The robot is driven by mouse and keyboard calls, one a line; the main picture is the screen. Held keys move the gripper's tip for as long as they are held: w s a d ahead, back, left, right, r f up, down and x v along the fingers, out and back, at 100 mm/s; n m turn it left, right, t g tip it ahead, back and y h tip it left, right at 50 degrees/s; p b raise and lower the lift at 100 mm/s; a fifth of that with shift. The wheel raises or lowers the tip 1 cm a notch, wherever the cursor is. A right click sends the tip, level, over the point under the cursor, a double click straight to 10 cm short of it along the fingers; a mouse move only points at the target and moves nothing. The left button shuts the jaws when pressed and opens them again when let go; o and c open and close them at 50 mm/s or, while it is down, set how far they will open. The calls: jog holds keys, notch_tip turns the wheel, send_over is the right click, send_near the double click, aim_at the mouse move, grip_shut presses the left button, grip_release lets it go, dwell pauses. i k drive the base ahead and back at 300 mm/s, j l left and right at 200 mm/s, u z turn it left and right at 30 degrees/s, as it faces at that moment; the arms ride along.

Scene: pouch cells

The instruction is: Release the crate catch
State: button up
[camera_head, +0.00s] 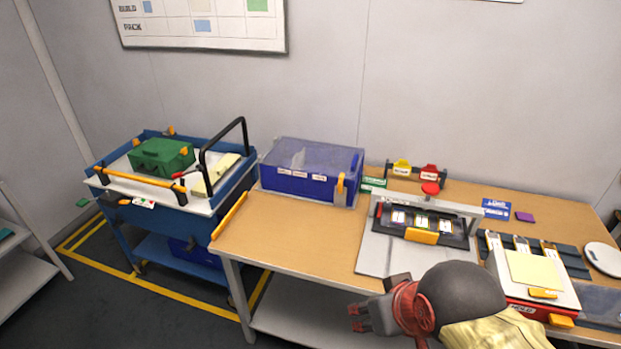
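The blue crate (307,188) stands at the back left of the wooden workbench. It has a clear lid (313,153), which lies closed on top, and white labels on its front. A yellow-orange catch (340,187) sits upright at the crate's front right corner, against the lid's edge. My gripper (357,318) is in front of the bench's near edge, low and to the right of the crate, well apart from the catch. Its dark fingers point left and look parted, with nothing seen between them. My forearm covers part of the bench's front edge.
A blue trolley (170,215) with a green case (161,156) and a black handle stands left of the bench. A grey fixture (388,255) with a red knob and a red-based press (535,285) fill the bench's right side. The bench top (290,225) before the crate is clear.

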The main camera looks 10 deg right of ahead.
aim_at(340, 185)
jog(key=i+j+z, duration=0.15)
jog(key=i+z, duration=0.25)
jog(key=i, duration=0.45)
